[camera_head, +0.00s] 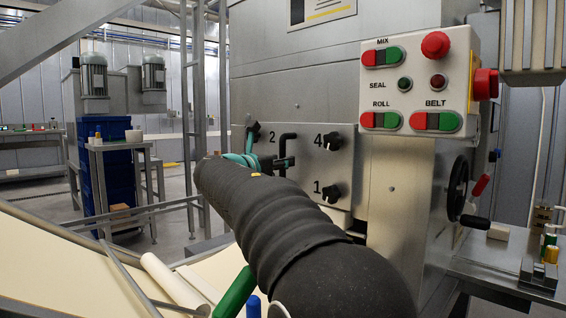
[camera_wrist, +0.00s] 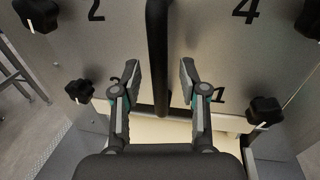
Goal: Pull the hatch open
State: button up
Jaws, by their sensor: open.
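The hatch (camera_head: 310,170) is a grey metal panel on the machine's front, lying flush with it, with numbered black knobs near its corners and a black bar handle (camera_head: 287,141) in the middle. In the wrist view the hatch (camera_wrist: 212,55) fills the background and the handle (camera_wrist: 157,45) runs upright down the centre. My gripper (camera_wrist: 160,80) is open, one finger showing on each side of the handle's lower part with gaps between. I cannot tell how deep the handle sits between them. In the head view my gripper (camera_head: 281,162) is partly hidden behind my arm.
Knob 4 (camera_head: 333,141) and knob 1 (camera_head: 331,192) stick out right of the handle. A button panel (camera_head: 418,85) and a black handwheel (camera_head: 457,187) project at the right. A pale dough sheet (camera_head: 60,245) lies at lower left.

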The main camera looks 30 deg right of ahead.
jog(key=shift+x, duration=0.95)
grip_shut()
